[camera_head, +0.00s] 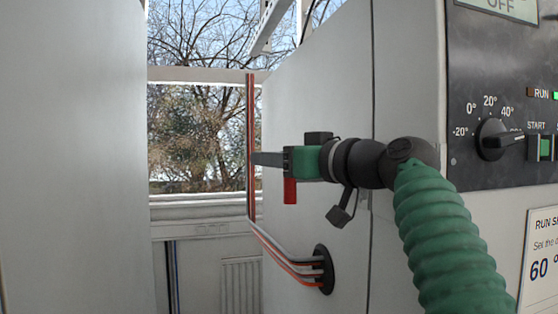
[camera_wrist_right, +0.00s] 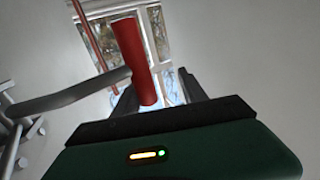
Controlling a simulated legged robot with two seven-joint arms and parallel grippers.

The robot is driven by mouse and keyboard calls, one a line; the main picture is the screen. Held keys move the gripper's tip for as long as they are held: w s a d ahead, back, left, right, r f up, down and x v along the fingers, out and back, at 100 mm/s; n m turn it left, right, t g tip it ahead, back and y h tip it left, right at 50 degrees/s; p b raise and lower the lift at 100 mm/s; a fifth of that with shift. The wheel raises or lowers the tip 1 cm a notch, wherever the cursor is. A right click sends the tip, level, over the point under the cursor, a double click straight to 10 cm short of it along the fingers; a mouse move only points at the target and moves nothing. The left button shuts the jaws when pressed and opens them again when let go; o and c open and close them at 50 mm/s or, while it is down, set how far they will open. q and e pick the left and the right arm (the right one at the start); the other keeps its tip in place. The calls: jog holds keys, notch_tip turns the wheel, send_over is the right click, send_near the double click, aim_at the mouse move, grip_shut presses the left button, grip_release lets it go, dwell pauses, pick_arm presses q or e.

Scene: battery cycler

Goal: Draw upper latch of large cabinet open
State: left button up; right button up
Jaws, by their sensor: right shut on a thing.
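The latch's red grip (camera_wrist_right: 139,60) is a cylinder on the end of a grey lever (camera_wrist_right: 70,96) in the right wrist view. The lever runs left to a metal bracket (camera_wrist_right: 12,140). My right gripper (camera_wrist_right: 158,90) is shut on the red grip, whose lower end lies between the dark fingers. In the head view, my right gripper (camera_head: 268,158) points left beside the grey cabinet side (camera_head: 320,90). A red piece (camera_head: 290,190) shows just below its green body; the lever and bracket are hidden there. My left gripper is not in view.
A grey panel (camera_head: 70,150) fills the left. A window (camera_head: 200,130) lies beyond the gap. Cables (camera_head: 285,250) enter a round black port (camera_head: 324,269) below my right gripper. A control panel (camera_head: 505,100) with a dial is at right.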

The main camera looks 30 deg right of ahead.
jog(key=shift+a, duration=0.1)
jog(key=s+d+b, duration=0.2)
jog(key=s+b, duration=0.1)
jog(key=s, duration=1.3)
jog(key=shift+s+d, duration=0.2)
jog(key=shift+d, duration=0.2)
jog(key=shift+s, duration=0.2)
jog(key=shift+w+f, duration=0.1)
jog(key=shift+f, duration=0.05)
